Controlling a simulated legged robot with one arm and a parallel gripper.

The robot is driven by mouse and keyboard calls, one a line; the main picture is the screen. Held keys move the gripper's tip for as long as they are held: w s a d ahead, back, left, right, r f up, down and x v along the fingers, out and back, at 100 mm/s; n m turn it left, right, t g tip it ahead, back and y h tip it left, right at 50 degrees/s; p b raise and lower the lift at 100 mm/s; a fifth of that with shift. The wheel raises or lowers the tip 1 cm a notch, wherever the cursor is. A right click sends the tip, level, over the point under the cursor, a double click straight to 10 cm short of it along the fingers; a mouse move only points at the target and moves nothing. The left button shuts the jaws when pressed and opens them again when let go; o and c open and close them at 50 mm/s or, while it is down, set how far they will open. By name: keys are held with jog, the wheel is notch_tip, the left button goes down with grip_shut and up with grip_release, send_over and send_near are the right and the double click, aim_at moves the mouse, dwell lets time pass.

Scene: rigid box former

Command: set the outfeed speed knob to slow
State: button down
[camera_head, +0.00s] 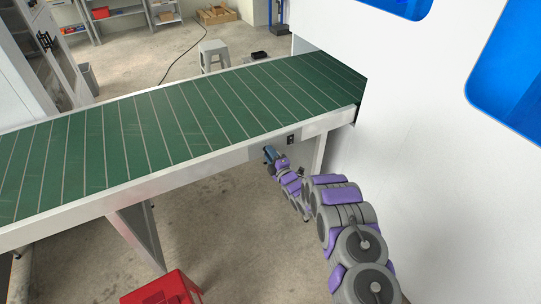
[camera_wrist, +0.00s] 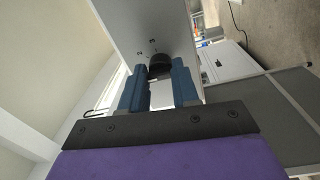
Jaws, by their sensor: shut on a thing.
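In the head view my gripper (camera_head: 270,153) reaches the small control panel (camera_head: 257,152) on the conveyor's near side, under the belt's edge. The knob is hidden there. Its exact setting cannot be told.
The green conveyor (camera_head: 150,135) runs above my gripper into the white machine (camera_head: 420,130) at right. A conveyor leg (camera_head: 318,155) stands just right of my gripper. A red box (camera_head: 165,288) is on the floor in front. A grey stool (camera_head: 213,52) stands behind.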

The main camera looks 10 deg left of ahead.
jog(key=shift+s+a+f, duration=0.15)
jog(key=shift+s+f, duration=0.05)
jog(key=shift+f, duration=0.1)
jog(key=c, duration=1.2)
grip_release()
jog(key=o, duration=0.3)
jog(key=shift+w+a+r, duration=0.1)
jog(key=shift+o, duration=0.2)
jog(key=p+v, duration=0.2)
jog(key=v, duration=1.5)
